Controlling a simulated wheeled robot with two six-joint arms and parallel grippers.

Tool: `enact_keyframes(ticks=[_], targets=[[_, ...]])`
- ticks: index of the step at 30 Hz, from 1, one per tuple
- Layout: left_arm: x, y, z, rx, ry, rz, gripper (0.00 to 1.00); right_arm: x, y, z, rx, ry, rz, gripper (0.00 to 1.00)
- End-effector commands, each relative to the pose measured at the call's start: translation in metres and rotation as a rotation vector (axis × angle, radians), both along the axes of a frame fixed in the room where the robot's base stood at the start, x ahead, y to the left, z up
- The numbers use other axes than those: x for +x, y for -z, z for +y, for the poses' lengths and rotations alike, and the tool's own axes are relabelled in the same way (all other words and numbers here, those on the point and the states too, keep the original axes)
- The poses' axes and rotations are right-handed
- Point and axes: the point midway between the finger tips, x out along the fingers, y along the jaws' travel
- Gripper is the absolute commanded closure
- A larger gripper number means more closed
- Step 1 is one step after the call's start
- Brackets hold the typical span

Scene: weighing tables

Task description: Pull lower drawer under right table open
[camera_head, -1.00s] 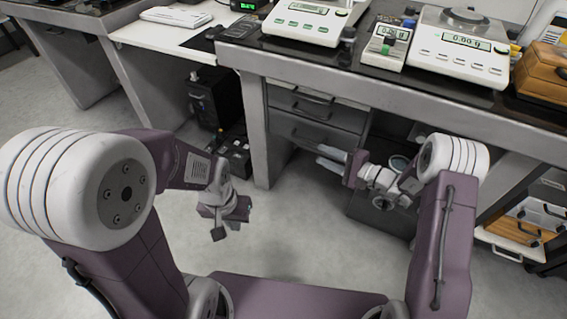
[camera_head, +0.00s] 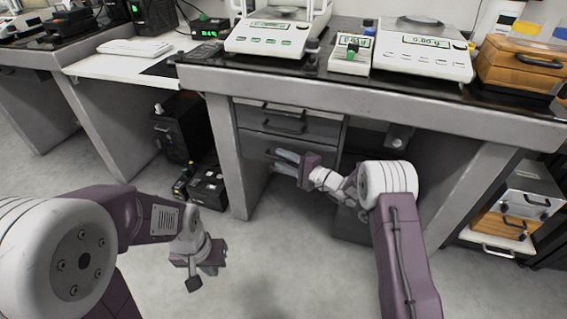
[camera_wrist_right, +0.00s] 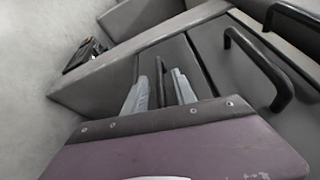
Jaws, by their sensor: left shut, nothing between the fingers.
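The right table (camera_head: 400,104) has a stack of grey drawers under its left part. The lower drawer (camera_head: 254,146) is the bottom one of those I see, and its front looks flush with the ones above. My right gripper (camera_head: 285,161) is in front of it with its fingers pointing left. In the right wrist view, the two fingers (camera_wrist_right: 160,92) are apart, one on each side of the lower drawer's dark bar handle (camera_wrist_right: 161,77). I cannot tell whether they touch it. My left gripper (camera_head: 208,268) is shut and empty above the floor at the left.
The middle drawer's handle (camera_head: 284,127) is just above my right gripper; it also shows in the wrist view (camera_wrist_right: 262,68). A black box (camera_head: 180,130) stands on the floor left of the table leg (camera_head: 229,165). Scales and a wooden box (camera_head: 520,62) stand on top.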

Motion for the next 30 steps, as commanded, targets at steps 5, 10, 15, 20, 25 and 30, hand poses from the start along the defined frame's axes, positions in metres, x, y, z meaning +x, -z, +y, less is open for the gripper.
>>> enact_keyframes(ticks=[5,10,15,20,25,30], targets=[[0.0,-0.0006,0.0,0.0,0.0,0.0,1.0,-0.0001,-0.0005,-0.0001,0.0,0.0,0.0,0.73],[0.0,-0.0006,0.0,0.0,0.0,0.0,1.0,-0.0002,-0.0003,-0.0003,0.001,0.0,0.001,1.0],[0.0,-0.0006,0.0,0.0,0.0,0.0,1.0,-0.0004,-0.0003,-0.0003,0.0,0.0,0.001,1.0],[0.0,-0.0006,0.0,0.0,0.0,0.0,1.0,-0.0005,-0.0001,-0.0004,0.0,0.0,0.001,1.0],[0.0,-0.0006,0.0,0.0,0.0,0.0,1.0,-0.0005,0.0,-0.0004,0.0,0.0,0.001,1.0],[0.0,-0.0006,0.0,0.0,0.0,0.0,1.0,-0.0006,0.0001,-0.0005,0.0,0.0,0.001,1.0]])
